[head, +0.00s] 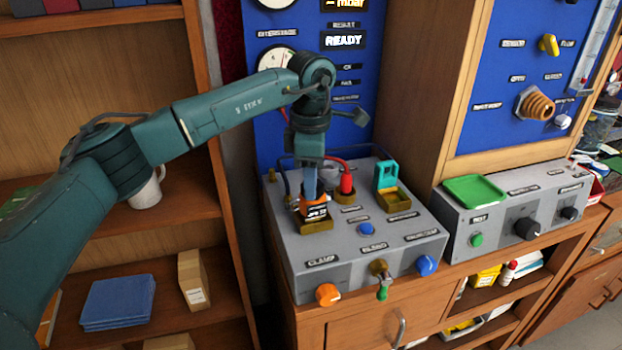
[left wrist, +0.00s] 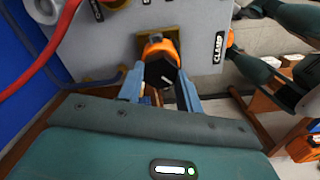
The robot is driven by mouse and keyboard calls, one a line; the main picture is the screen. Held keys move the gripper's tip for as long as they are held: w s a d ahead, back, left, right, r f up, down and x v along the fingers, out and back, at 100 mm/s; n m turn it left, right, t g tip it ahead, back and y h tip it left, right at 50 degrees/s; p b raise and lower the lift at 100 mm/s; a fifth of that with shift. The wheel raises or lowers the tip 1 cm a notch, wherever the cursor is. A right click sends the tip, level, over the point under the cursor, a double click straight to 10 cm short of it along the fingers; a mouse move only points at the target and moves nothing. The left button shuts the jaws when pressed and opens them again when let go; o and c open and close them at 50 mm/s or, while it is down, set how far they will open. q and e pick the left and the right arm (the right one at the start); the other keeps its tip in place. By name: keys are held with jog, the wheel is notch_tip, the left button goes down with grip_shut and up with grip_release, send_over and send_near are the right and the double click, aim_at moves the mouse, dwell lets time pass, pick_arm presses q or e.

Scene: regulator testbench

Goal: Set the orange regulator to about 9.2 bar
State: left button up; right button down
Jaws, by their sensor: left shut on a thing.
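The orange regulator (head: 314,211) stands upright in a brass-coloured holder on top of the grey test box (head: 300,255), with a small dark display on its front. My left gripper (head: 311,190) points straight down and is shut on the regulator's top. In the left wrist view, the two blue fingers of my left gripper (left wrist: 160,88) lie on either side of a dark knob on the orange regulator (left wrist: 160,48). The display's reading is too small to make out. A dark panel shows READY (head: 344,40). My right gripper is not in view.
A red fitting with a hose (head: 347,184) and a teal clamp-like part (head: 386,175) stand right of the regulator. A second grey box (head: 500,222) stands at right.

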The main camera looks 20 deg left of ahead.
pick_arm(q)
jog(key=m, duration=0.3)
jog(key=shift+w+m, duration=0.1)
jog(key=shift+m, duration=2.2)
jog(key=o, duration=1)
notch_tip(320, 180, up, 13)
jog(key=b, duration=0.1)
jog(key=shift+d, duration=0.1)
